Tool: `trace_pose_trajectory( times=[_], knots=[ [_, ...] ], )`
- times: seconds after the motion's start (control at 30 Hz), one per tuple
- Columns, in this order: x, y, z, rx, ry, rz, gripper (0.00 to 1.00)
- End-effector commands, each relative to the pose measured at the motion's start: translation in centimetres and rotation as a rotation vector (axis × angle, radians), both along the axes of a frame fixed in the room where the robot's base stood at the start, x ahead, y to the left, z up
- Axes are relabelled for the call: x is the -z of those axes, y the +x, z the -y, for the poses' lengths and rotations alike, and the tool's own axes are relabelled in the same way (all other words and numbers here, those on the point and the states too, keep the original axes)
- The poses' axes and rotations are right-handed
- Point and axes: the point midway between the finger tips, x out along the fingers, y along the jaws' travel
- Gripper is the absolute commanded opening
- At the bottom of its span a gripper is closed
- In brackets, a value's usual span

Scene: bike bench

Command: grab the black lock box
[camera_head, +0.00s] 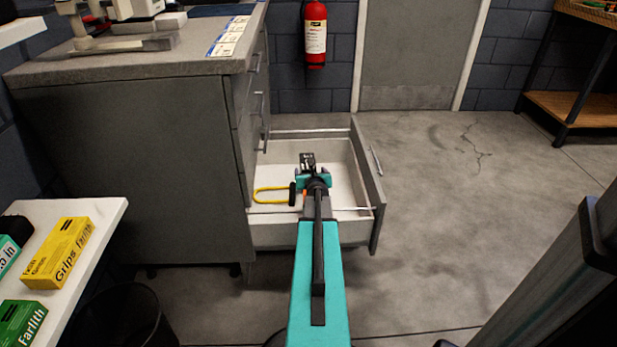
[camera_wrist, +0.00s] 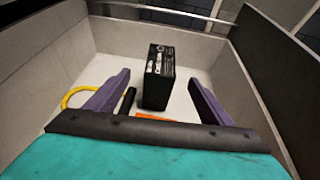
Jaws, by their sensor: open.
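The black lock box (camera_wrist: 157,80) stands upright in the open drawer, with small pale markings on its top face. In the head view only the upper part of the box (camera_head: 307,158) shows beyond my gripper (camera_head: 312,178). In the wrist view my gripper (camera_wrist: 159,77) is open and empty. Its two purple fingers reach toward the box, one on each side of it in the picture, with gaps on both sides. I cannot tell whether the fingertips are level with the box.
The pale drawer (camera_head: 340,160) is pulled out of the grey cabinet (camera_head: 130,150), its walls close around my gripper. A yellow U-lock (camera_head: 268,189) with a black bar (camera_wrist: 127,101) lies left of the box. An orange item (camera_wrist: 153,117) lies in front. Open floor (camera_head: 450,220) is at right.

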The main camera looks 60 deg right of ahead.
Motion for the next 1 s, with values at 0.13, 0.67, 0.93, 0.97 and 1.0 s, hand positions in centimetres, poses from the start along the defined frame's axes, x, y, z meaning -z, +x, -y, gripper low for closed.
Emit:
trace_pose_trajectory(
  times=[0.13, 0.67, 0.93, 0.97, 1.0],
  knots=[
    [-0.1, 0.0, 0.0, 0.000, 0.000, 0.000, 0.75],
    [1.0, 1.4, 2.0, 0.001, 0.000, 0.000, 0.75],
    [1.9, 2.7, 3.7, 0.002, 0.000, -0.001, 0.75],
    [2.0, 2.8, 3.9, 0.002, 0.000, -0.001, 0.75],
    [2.1, 3.0, 4.1, 0.002, 0.000, -0.001, 0.75]
  ],
)
